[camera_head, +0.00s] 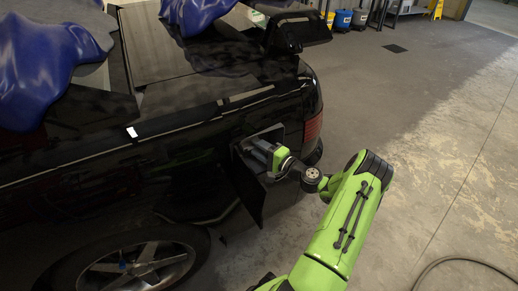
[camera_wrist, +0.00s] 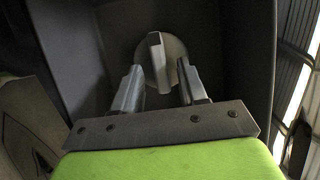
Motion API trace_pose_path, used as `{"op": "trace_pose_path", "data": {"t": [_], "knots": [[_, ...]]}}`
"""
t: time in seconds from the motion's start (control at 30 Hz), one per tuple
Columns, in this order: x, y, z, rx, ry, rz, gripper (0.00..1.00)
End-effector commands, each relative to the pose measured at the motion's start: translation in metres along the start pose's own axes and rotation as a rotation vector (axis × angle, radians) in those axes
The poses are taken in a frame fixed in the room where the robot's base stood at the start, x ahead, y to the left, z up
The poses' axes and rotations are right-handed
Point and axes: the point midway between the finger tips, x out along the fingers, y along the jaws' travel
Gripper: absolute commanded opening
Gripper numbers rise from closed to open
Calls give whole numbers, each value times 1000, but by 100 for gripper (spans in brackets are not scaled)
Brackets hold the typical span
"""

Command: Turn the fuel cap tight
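The fuel cap (camera_wrist: 174,57) is a round grey disc with a raised upright grip bar, at the back of a dark recess in the wrist view. My gripper (camera_wrist: 160,75) is open, with one finger on each side of the bar and slightly below it in the picture. The fingers look apart from the bar; the exact depth gap cannot be told. In the head view my gripper (camera_head: 262,153) is at the fuel opening of the black car, and the cap is hidden there. The fuel door (camera_head: 247,190) stands open.
The black car (camera_head: 185,110) fills the left and middle. Recess walls (camera_wrist: 244,50) surround the fingers closely. Blue cloth-like covers (camera_head: 50,60) lie on the car. A hose (camera_head: 465,261) lies on the floor at the right; most floor there is clear.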

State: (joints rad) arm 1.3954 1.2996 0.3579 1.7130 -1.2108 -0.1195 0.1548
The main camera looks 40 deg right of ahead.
Motion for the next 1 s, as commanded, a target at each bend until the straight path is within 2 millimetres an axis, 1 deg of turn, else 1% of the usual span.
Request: {"op": "trace_pose_path", "data": {"t": [0.27,0.37,0.47,0.7,0.8,0.9,1.0], "knots": [[-1,-1,0,-2,-1,-1,43],[-13,-2,-1,0,2,0,43],[-37,-2,-2,2,5,0,43],[-106,-3,-1,2,5,0,43],[-130,-2,-1,0,4,0,43],[-147,-2,-1,0,3,-2,43],[-156,-1,0,-1,0,-1,43]]}}
